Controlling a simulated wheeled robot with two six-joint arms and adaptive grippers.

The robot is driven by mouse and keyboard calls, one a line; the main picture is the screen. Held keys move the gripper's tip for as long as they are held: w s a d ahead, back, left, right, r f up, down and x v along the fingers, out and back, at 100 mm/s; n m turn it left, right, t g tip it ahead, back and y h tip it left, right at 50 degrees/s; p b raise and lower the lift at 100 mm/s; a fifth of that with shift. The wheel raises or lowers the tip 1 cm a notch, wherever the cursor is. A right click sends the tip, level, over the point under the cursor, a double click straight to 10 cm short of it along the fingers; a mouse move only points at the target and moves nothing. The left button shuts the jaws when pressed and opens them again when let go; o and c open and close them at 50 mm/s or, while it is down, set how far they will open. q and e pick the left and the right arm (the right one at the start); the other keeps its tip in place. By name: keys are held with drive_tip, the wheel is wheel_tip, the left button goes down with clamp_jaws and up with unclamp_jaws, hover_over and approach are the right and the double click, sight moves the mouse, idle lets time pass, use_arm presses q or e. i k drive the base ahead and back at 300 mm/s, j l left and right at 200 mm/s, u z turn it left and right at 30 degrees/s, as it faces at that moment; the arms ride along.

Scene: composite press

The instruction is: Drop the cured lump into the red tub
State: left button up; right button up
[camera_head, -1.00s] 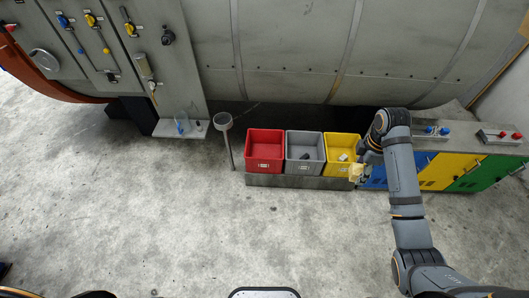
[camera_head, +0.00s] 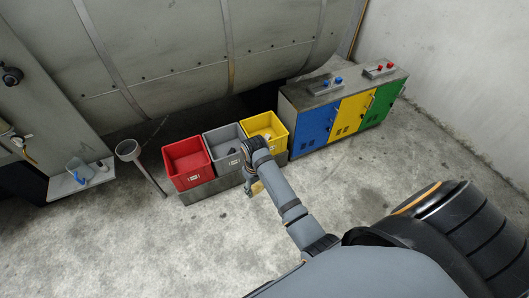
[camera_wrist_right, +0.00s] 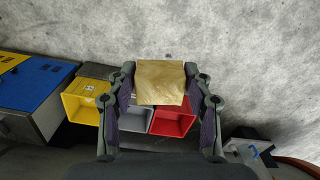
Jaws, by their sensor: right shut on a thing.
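The cured lump (camera_wrist_right: 160,84) is a pale yellow, roughly square block. My right gripper (camera_wrist_right: 160,72) is shut on it, one finger at each side. In the head view my right gripper (camera_head: 251,184) hangs in front of the tubs, near the grey and yellow ones, and a bit of the lump (camera_head: 257,188) shows. The red tub (camera_head: 194,180) is the left one of three, its open inside looking empty. In the right wrist view the red tub (camera_wrist_right: 172,125) shows beyond the lump, partly hidden by the fingers. My left gripper is not in view.
A funnel on a post (camera_head: 129,150) stands left. Coloured cabinets (camera_head: 350,115) stand right. The floor in front is clear.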

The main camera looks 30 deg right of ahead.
sight(189, 163)
drive_tip(key=i+l+u, duration=0.35)
drive_tip(key=i, duration=0.3)
drive_tip(key=i+l+u, duration=0.35)
drive_tip(key=i+l, duration=0.25)
drive_tip(key=i+l+u, duration=0.3)
drive_tip(key=i+l, duration=0.25)
drive_tip(key=l, duration=0.15)
